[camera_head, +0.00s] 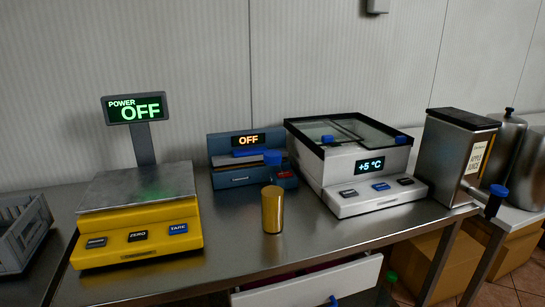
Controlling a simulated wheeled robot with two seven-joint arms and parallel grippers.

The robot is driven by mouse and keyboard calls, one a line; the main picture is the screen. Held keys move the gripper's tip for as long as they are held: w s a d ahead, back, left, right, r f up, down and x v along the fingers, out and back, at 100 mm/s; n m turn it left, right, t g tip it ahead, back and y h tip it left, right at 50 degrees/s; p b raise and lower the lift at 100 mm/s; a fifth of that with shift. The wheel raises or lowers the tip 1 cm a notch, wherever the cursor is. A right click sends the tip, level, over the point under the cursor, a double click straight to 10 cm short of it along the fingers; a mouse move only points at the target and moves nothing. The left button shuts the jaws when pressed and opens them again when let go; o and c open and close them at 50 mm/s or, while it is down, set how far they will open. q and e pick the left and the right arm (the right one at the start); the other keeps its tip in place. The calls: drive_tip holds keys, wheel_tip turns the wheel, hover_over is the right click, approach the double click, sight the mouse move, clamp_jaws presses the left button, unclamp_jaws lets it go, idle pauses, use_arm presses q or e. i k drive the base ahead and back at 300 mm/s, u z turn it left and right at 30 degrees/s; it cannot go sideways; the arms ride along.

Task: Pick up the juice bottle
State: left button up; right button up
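A small green thing (392,277) shows low behind the counter's front edge, too small to identify. Neither of my grippers is in view.
A yellow scale (140,247) stands left, beside a grey crate (22,232). A blue-grey device (240,178) and a white glass-lidded cooler (375,197) stand behind the cylinder. An open drawer (315,287) juts out below. A steel dispenser (450,158) stands right, above cardboard boxes (450,265).

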sight(271, 179)
drive_tip(key=z, duration=1.95)
drive_tip(key=i, duration=1.4)
drive_tip(key=u, duration=2.6)
